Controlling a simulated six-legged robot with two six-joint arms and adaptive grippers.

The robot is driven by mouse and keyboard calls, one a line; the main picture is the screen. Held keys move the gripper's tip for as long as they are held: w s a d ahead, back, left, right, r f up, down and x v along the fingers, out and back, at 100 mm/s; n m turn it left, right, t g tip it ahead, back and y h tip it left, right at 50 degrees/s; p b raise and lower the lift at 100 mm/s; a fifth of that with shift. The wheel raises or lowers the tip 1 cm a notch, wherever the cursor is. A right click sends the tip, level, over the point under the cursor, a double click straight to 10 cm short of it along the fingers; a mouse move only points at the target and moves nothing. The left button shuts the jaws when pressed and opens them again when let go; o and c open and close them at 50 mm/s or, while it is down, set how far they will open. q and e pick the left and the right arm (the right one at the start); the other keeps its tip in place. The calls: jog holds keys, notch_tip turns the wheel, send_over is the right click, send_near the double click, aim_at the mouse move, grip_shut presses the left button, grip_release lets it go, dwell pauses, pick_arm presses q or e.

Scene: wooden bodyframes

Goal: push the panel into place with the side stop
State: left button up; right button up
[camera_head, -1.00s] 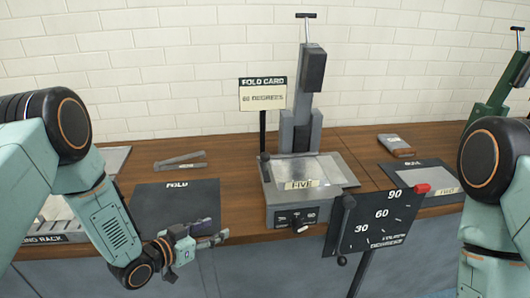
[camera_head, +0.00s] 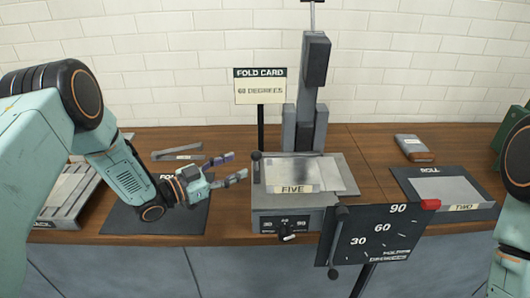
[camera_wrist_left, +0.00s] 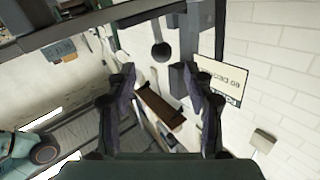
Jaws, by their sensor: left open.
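The panel (camera_head: 328,174) is a thin pale metal sheet lying on the bed of the grey folding machine (camera_head: 275,224), with a label reading FIVE at its front. It looks slightly askew to the bed. A dark post with a round knob (camera_head: 257,157) stands at the bed's left edge; I cannot tell whether it is the side stop. My left gripper (camera_head: 238,168) is open and empty, just left of the bed and pointing at it, apart from the panel. In the left wrist view my left gripper (camera_wrist_left: 165,98) has its fingers spread with nothing between them. My right gripper is out of view.
A FOLD CARD sign (camera_head: 260,87) reading 60 degrees stands behind the bed. A dial board (camera_head: 375,237) marked 30, 60, 90 stands at the front right. A dark mat (camera_head: 180,222) lies under my left arm. A ROLL plate (camera_head: 425,183) lies on the right.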

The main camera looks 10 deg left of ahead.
aim_at(252, 158)
pick_arm(q)
jog(key=x, duration=0.7)
jog(key=shift+r, duration=0.1)
jog(key=shift+w+d, duration=0.3)
jog(key=shift+w, duration=0.15)
jog(key=shift+s, duration=0.1)
jog(key=c, duration=0.3)
grip_shut()
